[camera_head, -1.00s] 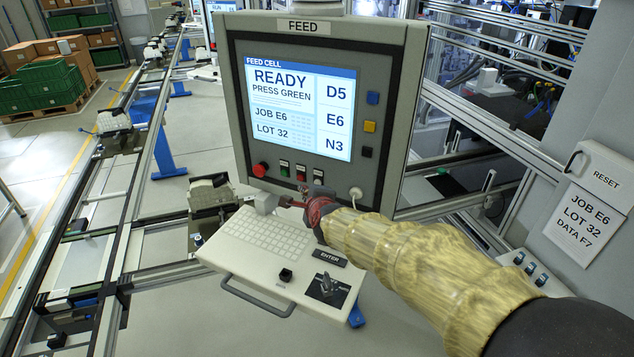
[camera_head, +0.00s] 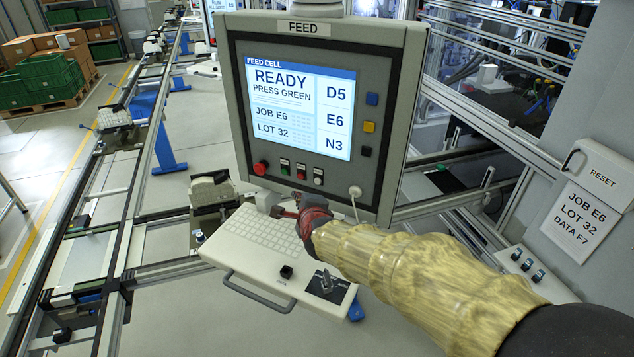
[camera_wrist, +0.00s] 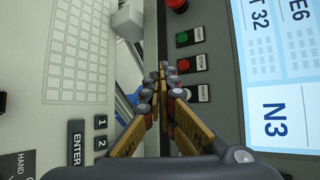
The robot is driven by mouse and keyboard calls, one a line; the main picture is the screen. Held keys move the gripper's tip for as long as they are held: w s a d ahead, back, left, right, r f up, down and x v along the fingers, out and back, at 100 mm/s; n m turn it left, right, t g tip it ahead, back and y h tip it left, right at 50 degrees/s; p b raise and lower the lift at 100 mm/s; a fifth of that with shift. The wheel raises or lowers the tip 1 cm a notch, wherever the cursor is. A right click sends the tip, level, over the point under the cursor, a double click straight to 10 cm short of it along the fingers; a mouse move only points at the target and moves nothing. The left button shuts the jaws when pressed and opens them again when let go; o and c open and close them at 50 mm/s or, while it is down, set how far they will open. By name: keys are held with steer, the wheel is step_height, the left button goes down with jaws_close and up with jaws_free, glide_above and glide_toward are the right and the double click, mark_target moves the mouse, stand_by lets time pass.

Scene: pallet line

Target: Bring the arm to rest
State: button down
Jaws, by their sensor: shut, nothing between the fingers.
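My gripper (camera_head: 280,212) is in front of the FEED panel (camera_head: 238,110), just below its row of buttons and above the keyboard shelf (camera_head: 230,257). In the wrist view my gripper (camera_wrist: 161,70) shows two fingers with their tips together and nothing between them. The tips point into the gap between the keyboard and the panel face and touch no button that I can see. The panel screen (camera_head: 300,107) reads READY, PRESS GREEN, JOB E6, LOT 32. The green button (camera_wrist: 183,39) and a red STOP button (camera_wrist: 184,65) show beside the fingers.
A red knob (camera_head: 261,168) sits at the panel's lower left. A RESET cabinet (camera_head: 600,215) stands at the right. A conveyor rail (camera_head: 150,150) runs along the left. Green crates (camera_head: 45,80) stand on a pallet at the back left, with open floor before them.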

steer(key=s+f+n+g, duration=0.1)
steer(key=s+f+n, duration=0.1)
steer(key=s+a+f+n+g, duration=0.1)
steer(key=s+f+n, duration=0.1)
steer(key=s+a+f+n+g+y, duration=0.1)
steer(key=s+f+n, duration=0.1)
steer(key=n, duration=0.1)
steer(key=shift+s+a+f+g, duration=0.1)
steer(key=shift+s+f+g, duration=0.1)
steer(key=shift+f+g, duration=0.15)
steer(key=s+f+n+g, duration=0.1)
steer(key=s+n, duration=0.1)
steer(key=s+d+n+b, duration=0.1)
steer(key=s+n, duration=0.1)
steer(key=s, duration=0.1)
steer(key=s+d+f+n+g+b, duration=0.1)
steer(key=s+n, duration=0.1)
steer(key=s, duration=0.1)
steer(key=shift+s+f+g, duration=0.1)
steer(key=shift+f+g, duration=0.2)
steer(key=shift+g, duration=0.05)
steer(key=s+d+f+n+h+b, duration=0.2)
steer(key=s+d+f+n+b, duration=0.1)
steer(key=s+d+b, duration=0.5)
steer(key=s+d+f+n+h+b, duration=0.1)
steer(key=s+d+f+n+b, duration=0.2)
steer(key=s+d+b, duration=0.6)
steer(key=s+d, duration=0.4)
steer(key=shift+s+g+h, duration=0.3)
steer(key=shift+g+h, duration=0.1)
